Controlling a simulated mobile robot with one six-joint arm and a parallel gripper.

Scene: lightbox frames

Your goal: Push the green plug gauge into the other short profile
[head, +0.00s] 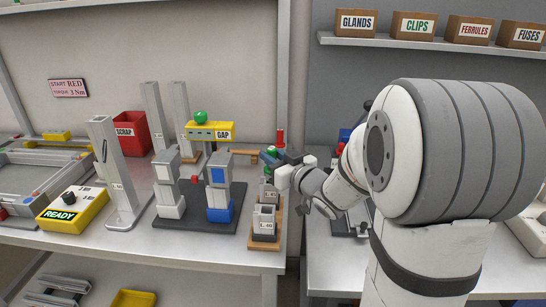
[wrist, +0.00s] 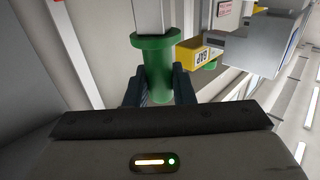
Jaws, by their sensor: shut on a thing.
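My gripper (head: 268,158) is shut on the green plug gauge; in the wrist view its green handle (wrist: 158,80) and wider collar sit between the fingers. A pale square bar runs from the collar to the top edge; I cannot tell whether it is the gauge's own end or a profile. In the head view the gauge is mostly hidden by the gripper. One short profile (head: 264,222) stands upright at the front of a wooden holder (head: 265,245). The other short profile (head: 268,190) stands behind it, just below my gripper, partly covered.
A red piece (head: 280,138) stands behind my gripper. Left are the grey fixture blocks (head: 219,190), the yellow GAP gauge (head: 211,131), tall profiles, a red SCRAP bin (head: 132,131) and a yellow READY box (head: 72,210). The bench's right edge is close to the holder.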

